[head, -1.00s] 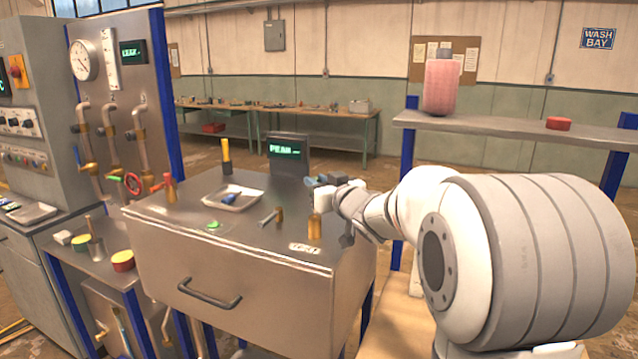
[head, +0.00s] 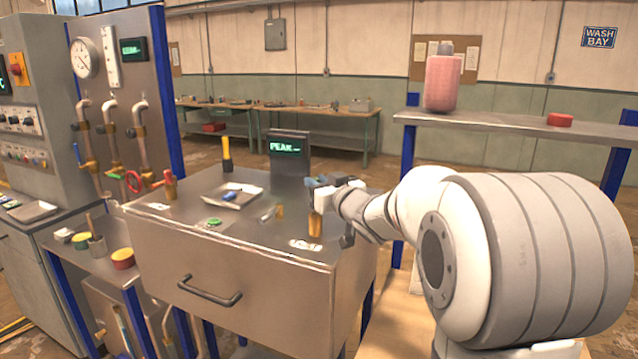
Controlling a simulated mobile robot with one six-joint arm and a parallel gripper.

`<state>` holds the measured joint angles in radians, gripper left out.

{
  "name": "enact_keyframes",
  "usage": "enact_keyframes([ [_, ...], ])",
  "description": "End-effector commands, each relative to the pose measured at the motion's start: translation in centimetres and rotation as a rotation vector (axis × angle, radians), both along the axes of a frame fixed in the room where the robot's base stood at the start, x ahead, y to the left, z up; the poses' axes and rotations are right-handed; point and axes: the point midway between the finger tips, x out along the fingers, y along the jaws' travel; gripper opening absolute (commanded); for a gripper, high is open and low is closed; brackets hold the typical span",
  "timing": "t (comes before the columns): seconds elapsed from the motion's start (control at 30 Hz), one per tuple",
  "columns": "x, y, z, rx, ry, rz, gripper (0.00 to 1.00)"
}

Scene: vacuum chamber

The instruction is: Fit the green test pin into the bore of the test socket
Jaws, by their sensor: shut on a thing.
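My gripper (head: 324,186) is over the right part of the steel workbench top (head: 185,222). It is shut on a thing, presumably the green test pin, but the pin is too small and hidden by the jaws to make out. A brass upright cylinder (head: 315,225) stands on the bench just below the jaws. It may be the test socket; its bore does not show. Whether the held thing touches it, I cannot tell. A green disc (head: 214,221) lies flat on the bench to the left.
A small brass piece (head: 280,211) stands left of my gripper. A tray with a blue item (head: 235,195), a display reading PEAK (head: 288,148), a yellow-and-black upright tool (head: 227,154) and a red-topped brass fitting (head: 170,186) stand farther left and back.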

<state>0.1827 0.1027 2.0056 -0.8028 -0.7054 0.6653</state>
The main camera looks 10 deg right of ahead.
Motion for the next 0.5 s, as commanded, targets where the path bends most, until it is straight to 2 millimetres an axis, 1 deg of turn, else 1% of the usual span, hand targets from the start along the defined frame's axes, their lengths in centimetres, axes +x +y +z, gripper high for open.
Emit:
enact_keyframes([
  [0.03,0.0,0.0,-0.4,0.0,0.0,0.0,0.0],
  [0.5,0.0,0.0,-2.3,-0.001,0.0,0.0,0.0],
])
